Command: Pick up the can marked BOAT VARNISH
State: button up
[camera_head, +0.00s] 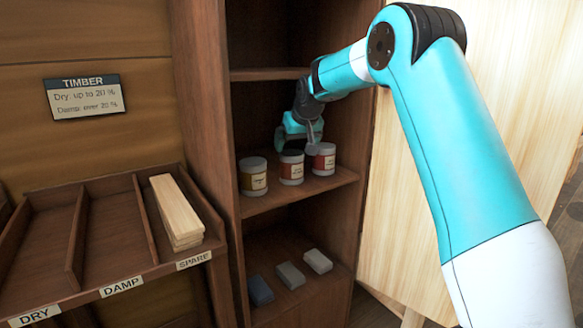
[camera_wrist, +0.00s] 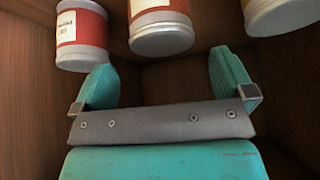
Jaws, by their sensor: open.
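Three cans with pale lids stand in a row on the cabinet's middle shelf. The left can (camera_head: 253,177) has a yellow label, the middle can (camera_head: 291,168) and right can (camera_head: 323,160) have red labels. Their lettering is too small or blurred to read, so I cannot tell which is BOAT VARNISH. My gripper (camera_head: 300,130) is open and empty, over the middle and right cans in the head view. In the wrist view, my gripper (camera_wrist: 166,66) has a red-banded can (camera_wrist: 160,28) beyond the gap between its fingers, a red-labelled can (camera_wrist: 81,35) to the left and a yellow-labelled can (camera_wrist: 270,14) cut off at upper right.
The shelf (camera_head: 280,202) is bounded by cabinet side walls and a shelf above (camera_head: 268,74). Several blocks (camera_head: 290,275) lie on the lower shelf. A timber rack (camera_head: 120,235) with boards (camera_head: 176,212) stands at left. A pale wooden panel (camera_head: 410,200) is at right.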

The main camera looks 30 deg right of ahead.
aim_at(292, 152)
jog(key=x, duration=0.5)
jog(key=shift+w+f, duration=0.25)
jog(key=c, duration=1.1)
jog(key=shift+r, duration=0.15)
